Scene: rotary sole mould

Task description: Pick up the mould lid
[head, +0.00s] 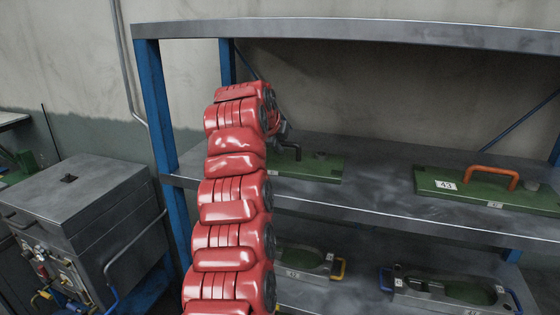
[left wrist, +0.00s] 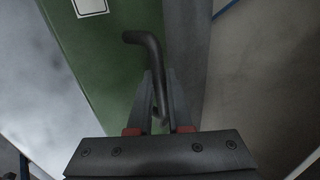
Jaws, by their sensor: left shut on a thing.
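The green mould lid (head: 318,170) with a black bar handle (head: 291,150) appears to rest flat on the middle shelf, partly hidden by my red left arm. My left gripper (head: 280,133) is at that handle, its fingers mostly hidden in the head view. In the left wrist view the gripper (left wrist: 161,85) is shut on the black handle (left wrist: 143,40), with one finger on each side. The lid's green top (left wrist: 88,55) with a white label lies behind it. My right gripper is not in view.
A second green lid (head: 470,195), labelled 43, with an orange handle, sits to the right on the same shelf (head: 370,195). Below are a mould with a yellow handle (head: 305,260) and one with blue handles (head: 450,290). A blue upright (head: 157,110) and a grey machine (head: 85,200) stand left.

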